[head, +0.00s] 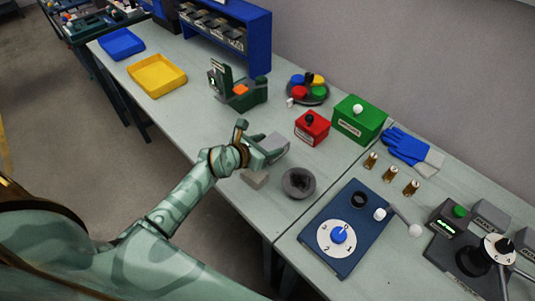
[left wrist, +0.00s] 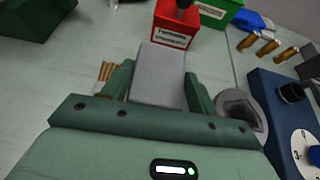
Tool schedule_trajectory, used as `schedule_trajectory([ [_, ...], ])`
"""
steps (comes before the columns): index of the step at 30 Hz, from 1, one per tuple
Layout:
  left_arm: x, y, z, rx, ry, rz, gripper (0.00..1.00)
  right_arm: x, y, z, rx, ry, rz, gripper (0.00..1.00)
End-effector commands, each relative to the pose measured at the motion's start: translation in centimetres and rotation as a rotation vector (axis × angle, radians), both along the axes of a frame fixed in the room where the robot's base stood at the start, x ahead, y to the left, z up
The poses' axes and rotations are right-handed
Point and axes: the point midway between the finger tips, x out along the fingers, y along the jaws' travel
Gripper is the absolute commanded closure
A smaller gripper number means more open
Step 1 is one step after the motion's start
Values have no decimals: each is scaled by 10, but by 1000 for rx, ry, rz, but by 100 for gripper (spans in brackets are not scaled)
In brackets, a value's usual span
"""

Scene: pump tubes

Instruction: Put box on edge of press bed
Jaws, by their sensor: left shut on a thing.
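My left gripper (head: 266,153) is shut on a plain grey box (left wrist: 158,75). The box sits between the two fingers in the left wrist view and also shows at the gripper's tip in the head view (head: 276,144). The gripper is over the front part of the bench; the gap below the box cannot be judged. A dark green machine (head: 240,97) with an upright and an orange square on it, which looks like the press, stands behind and left of the gripper. It is partly seen in the left wrist view (left wrist: 35,15). My right gripper is not in view.
A small grey block (head: 254,179) shows just below the gripper. Brown tubes (left wrist: 105,71) lie beside the left finger. A round grey bowl (head: 298,183), red box (head: 312,127), green box (head: 355,121) and blue dial panel (head: 345,230) are to the right. Bench is clear toward the yellow tray (head: 157,91).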

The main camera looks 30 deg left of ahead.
Motion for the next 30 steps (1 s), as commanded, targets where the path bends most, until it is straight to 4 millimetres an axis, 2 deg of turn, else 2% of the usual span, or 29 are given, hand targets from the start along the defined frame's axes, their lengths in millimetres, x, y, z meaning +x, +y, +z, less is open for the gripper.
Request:
schedule_trajectory([
  [3,1,0,-23,-1,4,0,68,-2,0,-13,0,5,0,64],
  [6,1,0,-35,-1,3,1,68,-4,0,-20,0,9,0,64],
  [17,1,0,-35,-1,0,0,68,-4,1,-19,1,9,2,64],
  [18,1,0,-35,-1,0,0,33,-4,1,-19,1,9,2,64],
  [20,1,0,-35,-1,0,0,19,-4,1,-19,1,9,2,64],
  [30,0,0,-30,-1,1,0,19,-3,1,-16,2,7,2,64],
])
